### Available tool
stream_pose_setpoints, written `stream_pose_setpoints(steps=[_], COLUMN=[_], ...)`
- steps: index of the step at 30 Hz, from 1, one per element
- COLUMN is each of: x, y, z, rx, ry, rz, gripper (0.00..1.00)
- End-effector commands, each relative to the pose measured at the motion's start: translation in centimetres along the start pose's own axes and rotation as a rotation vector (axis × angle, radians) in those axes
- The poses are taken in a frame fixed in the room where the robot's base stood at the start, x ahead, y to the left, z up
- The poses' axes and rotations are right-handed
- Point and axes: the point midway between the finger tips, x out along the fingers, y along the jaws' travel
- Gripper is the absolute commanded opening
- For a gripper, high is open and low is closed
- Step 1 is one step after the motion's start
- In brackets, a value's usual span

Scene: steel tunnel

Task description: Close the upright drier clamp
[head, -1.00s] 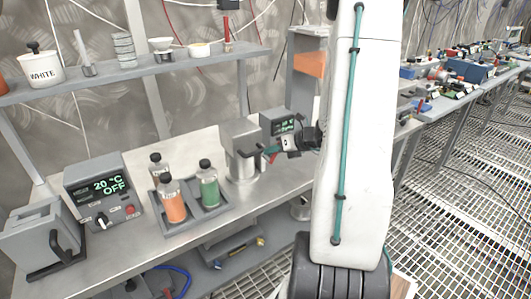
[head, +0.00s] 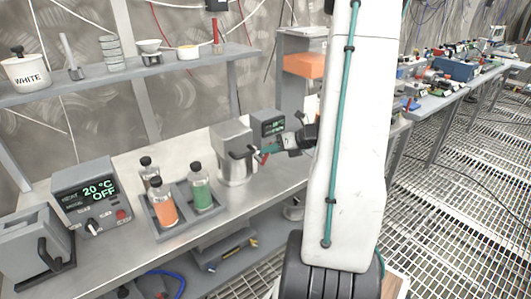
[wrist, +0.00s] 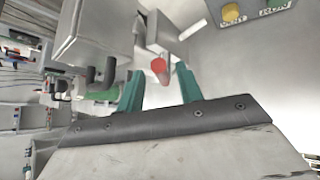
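The upright drier (head: 234,165) is a grey metal cylinder with a box-like top and a black handle, standing on the bench left of my arm. In the wrist view a clamp lever with a red tip (wrist: 159,66) sticks out from a pale metal bracket. My gripper (wrist: 158,74) has two teal fingers spread apart, with the red tip showing between them. I cannot tell whether either finger touches it. In the head view my gripper (head: 268,151) is at the right side of the drier, and the clamp is mostly hidden there.
A tray (head: 183,222) with capped bottles stands left of the drier, beside a control box (head: 86,197) reading 20 °C OFF. A small display box (head: 268,124) stands close behind the drier. A shelf (head: 130,78) runs above the bench. Grated floor lies open at right.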

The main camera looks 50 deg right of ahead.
Motion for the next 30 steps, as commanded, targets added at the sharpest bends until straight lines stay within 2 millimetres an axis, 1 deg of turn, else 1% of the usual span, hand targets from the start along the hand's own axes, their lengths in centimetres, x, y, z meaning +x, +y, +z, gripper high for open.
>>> stream_pose_setpoints(steps=[1,3,7,10,17,20,21,23,26,29,30], x=[-1.1,-2.1,-3.5,-4.0,-4.0,-4.0,-4.0,-4.0,-4.0,-4.0,-4.1], y=[-0.1,-0.1,0.0,0.0,0.0,0.1,0.2,0.5,2.1,6.3,8.6], z=[0.0,0.0,-0.1,-0.1,-0.1,-0.2,-0.3,-0.6,-1.4,-2.7,-3.2], rx=[-0.001,0.000,0.000,0.001,0.000,-0.010,-0.027,-0.075,-0.236,-0.545,-0.703], ry=[-0.002,-0.001,0.000,0.002,0.003,0.005,0.010,0.024,0.075,0.180,0.232], rz=[-0.003,-0.003,-0.001,0.000,0.001,0.003,0.007,0.017,0.063,0.178,0.245], gripper=[0.36,0.36,0.36,0.36,0.36,0.11,0.00,0.00,0.00,0.00,0.00])
